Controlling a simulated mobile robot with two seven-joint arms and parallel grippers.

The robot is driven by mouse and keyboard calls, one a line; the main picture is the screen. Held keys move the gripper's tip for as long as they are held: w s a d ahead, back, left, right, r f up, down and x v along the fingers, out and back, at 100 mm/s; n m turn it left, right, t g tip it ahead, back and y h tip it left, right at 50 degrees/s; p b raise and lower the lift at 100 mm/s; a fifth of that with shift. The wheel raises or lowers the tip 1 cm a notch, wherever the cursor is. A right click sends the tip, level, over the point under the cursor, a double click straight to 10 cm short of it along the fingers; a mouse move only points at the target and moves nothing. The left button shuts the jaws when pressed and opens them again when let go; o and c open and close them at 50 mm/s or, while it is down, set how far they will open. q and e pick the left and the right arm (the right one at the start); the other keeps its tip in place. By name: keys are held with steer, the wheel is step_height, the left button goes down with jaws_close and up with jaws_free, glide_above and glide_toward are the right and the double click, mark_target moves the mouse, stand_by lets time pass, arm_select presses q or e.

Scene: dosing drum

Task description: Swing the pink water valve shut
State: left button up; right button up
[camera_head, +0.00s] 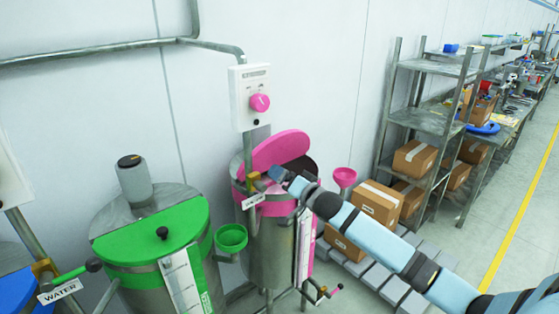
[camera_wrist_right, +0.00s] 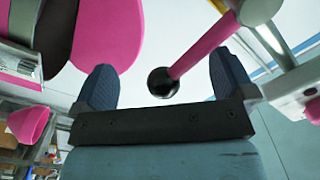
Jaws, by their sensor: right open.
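The pink water valve lever (camera_wrist_right: 205,47) runs down from a grey pivot at the upper right of the right wrist view. It ends in a round black knob (camera_wrist_right: 162,82). My right gripper (camera_wrist_right: 163,78) is open, with one dark finger on each side of the knob; neither finger visibly touches it. In the head view my right gripper (camera_head: 284,178) is at the front of the pink drum (camera_head: 275,209), beside the brass valve body (camera_head: 253,182) and its white label (camera_head: 254,201). The gripper hides most of the lever there. My left gripper is not in view.
The pink lid (camera_head: 276,150) is raised behind my gripper. A control box with a pink dial (camera_head: 260,102) hangs above. A green drum (camera_head: 150,240) with a green cup (camera_head: 231,237) stands left. A pink funnel (camera_head: 344,177) and boxes (camera_head: 377,202) are right.

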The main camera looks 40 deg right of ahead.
steer(key=s+p, duration=0.3)
steer(key=s, duration=0.6)
steer(key=shift+d, duration=0.4)
steer(key=s+a+f+n+g+y, duration=0.1)
steer(key=s+a+f+n+g, duration=0.6)
steer(key=s+a+f, duration=1.7)
steer(key=a+f+n, duration=0.1)
steer(key=n, duration=0.3)
steer(key=shift+s+f+y, duration=0.35)
steer(key=shift+f+y, duration=0.05)
